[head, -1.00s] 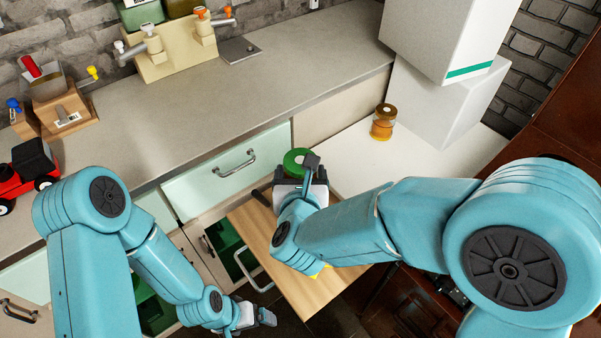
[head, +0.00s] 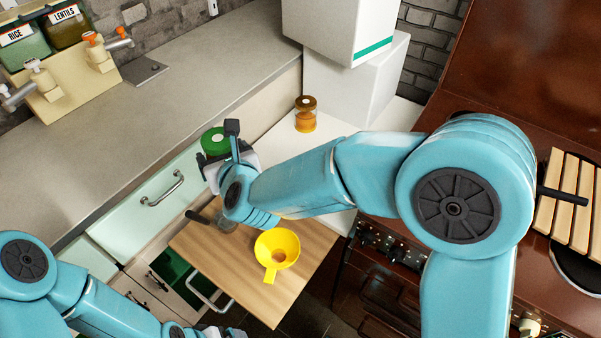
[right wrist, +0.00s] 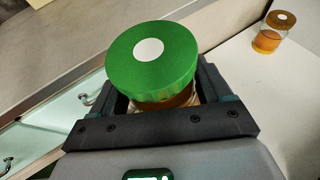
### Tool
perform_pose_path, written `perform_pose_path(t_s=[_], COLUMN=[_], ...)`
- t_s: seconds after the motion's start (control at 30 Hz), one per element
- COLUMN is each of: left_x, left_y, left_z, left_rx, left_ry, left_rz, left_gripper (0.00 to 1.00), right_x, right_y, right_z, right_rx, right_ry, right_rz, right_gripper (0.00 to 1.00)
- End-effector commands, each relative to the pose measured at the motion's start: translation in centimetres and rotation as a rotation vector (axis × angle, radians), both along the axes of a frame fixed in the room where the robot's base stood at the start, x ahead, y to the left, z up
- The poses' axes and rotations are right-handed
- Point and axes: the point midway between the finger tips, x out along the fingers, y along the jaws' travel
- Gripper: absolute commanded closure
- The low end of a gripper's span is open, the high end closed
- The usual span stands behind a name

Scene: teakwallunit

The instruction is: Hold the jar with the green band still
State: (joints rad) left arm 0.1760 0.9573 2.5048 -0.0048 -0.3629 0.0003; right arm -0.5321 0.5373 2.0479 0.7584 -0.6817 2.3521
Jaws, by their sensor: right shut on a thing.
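The jar with the green top (head: 214,141) is in my right gripper (head: 224,168), above the back left corner of a pull-out wooden board. In the right wrist view its wide green lid (right wrist: 152,60) has a white dot, and amber contents show just below it. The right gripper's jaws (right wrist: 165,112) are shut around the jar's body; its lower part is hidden. My left gripper (head: 215,332) is low at the bottom edge of the head view, partly cut off, and its jaws cannot be made out.
A yellow funnel (head: 278,248) lies on the wooden board (head: 262,297). A brown-lidded amber jar (head: 306,114) stands on the white surface (head: 270,148) before white boxes (head: 345,85). The grey counter (head: 190,100) is largely clear.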

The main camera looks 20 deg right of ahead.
Motion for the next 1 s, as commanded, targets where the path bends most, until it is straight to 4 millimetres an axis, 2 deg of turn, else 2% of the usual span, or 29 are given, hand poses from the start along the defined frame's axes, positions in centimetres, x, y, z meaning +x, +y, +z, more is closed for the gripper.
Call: perform_pose_path(t_s=[0.03,0.17,0.3,0.4,0.53,0.7,1.0], left_x=[0.0,0.0,0.0,0.0,0.0,0.0,0.0], left_y=[0.0,0.0,0.0,0.0,0.0,0.0,0.0], left_z=[-0.6,-1.5,-2.7,-3.3,-3.8,-4.0,-3.9], left_rx=[0.0,0.0,0.0,0.0,0.0,0.0,0.0], left_ry=[0.0,0.0,0.0,0.0,0.0,0.0,0.0], left_rz=[0.0,0.0,0.0,0.0,0.0,0.0,0.0], left_gripper=[0.04,0.04,0.04,0.04,0.04,0.04,0.04], right_x=[1.2,4.2,7.1,8.3,8.7,8.9,8.9], right_y=[-1.1,-4.5,-9.9,-13.7,-17.4,-19.4,-19.5], right_z=[0.5,2.3,4.1,4.7,4.4,3.8,3.8], right_rx=[0.006,0.005,0.008,0.006,0.003,0.002,0.001], right_ry=[-0.006,-0.007,-0.006,-0.003,0.0,0.0,-0.001], right_rz=[-0.015,-0.05,-0.138,-0.209,-0.273,-0.306,-0.308], right_gripper=[1.0,1.0,1.0,1.0,1.0,1.0,1.0])
